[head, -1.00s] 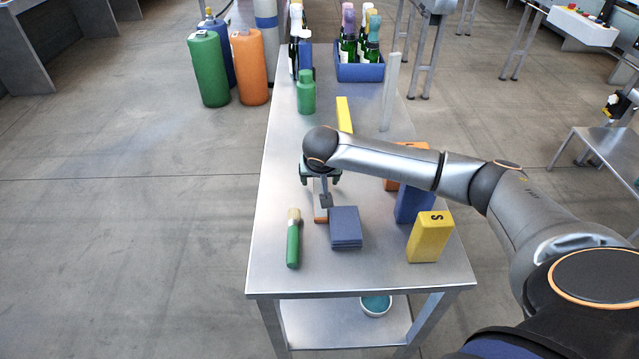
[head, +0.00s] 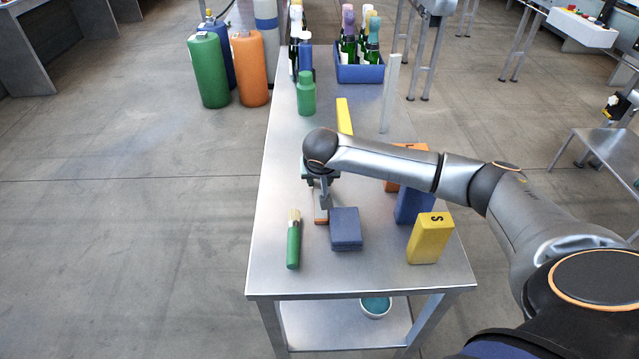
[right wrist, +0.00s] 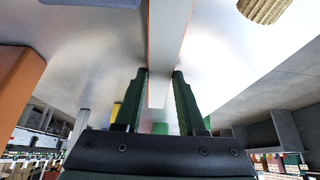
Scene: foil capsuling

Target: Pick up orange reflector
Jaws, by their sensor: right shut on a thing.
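The orange reflector (head: 321,217) is a slim pale bar with an orange edge. It lies on the steel table between the green-handled brush and the dark blue block, partly hidden by my gripper. My right gripper (head: 324,198) reaches down over its far part and is shut on it. In the right wrist view the reflector (right wrist: 165,45) runs between the two dark green fingers (right wrist: 159,78). The table surface shows close around it, and I cannot tell a gap under it. My left gripper is in no view.
The green-handled brush (head: 293,245) lies left of the reflector, the dark blue block (head: 346,230) right. A yellow box (head: 430,238), a blue box (head: 414,207) and an orange box (head: 412,147) stand further right. A green bottle (head: 306,97) and blue crate (head: 360,74) are further back. The steel table's (head: 270,215) left strip is clear.

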